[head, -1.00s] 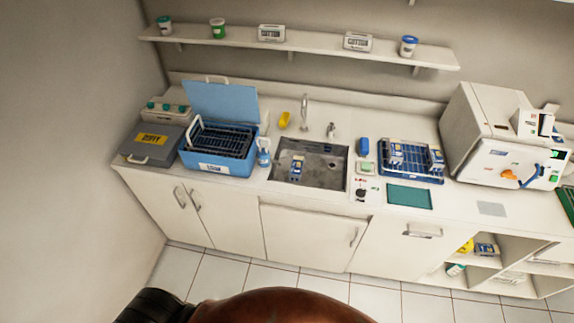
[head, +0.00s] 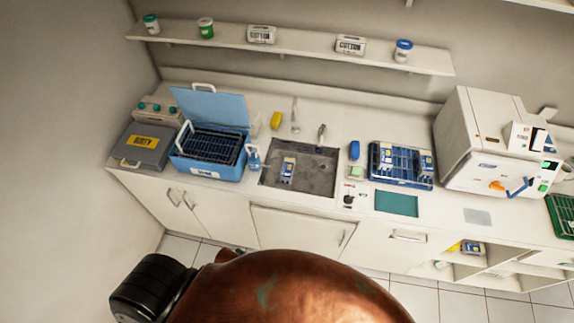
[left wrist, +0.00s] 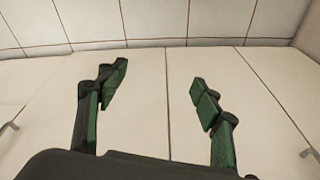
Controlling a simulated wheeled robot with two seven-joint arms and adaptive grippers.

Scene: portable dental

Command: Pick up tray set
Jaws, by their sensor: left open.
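A small blue-and-white instrument set (head: 288,169) lies in the grey sink basin (head: 325,180), which may be the tray set. A blue rack (head: 374,178) holding similar blue-and-white packs stands on the counter right of the sink. Another such pack (head: 470,247) lies on the open shelf below the counter at right. My left gripper (left wrist: 160,85) shows in the left wrist view, open and empty, with green-padded fingers spread before white cabinet doors. Neither gripper shows in the head view.
An open blue tub (head: 240,165) with a black rack stands left of the sink, beside a grey case (head: 147,158). A white sterilizer (head: 480,140) stands at right. A green mat (head: 396,204) lies on the counter front. Tiled floor lies below.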

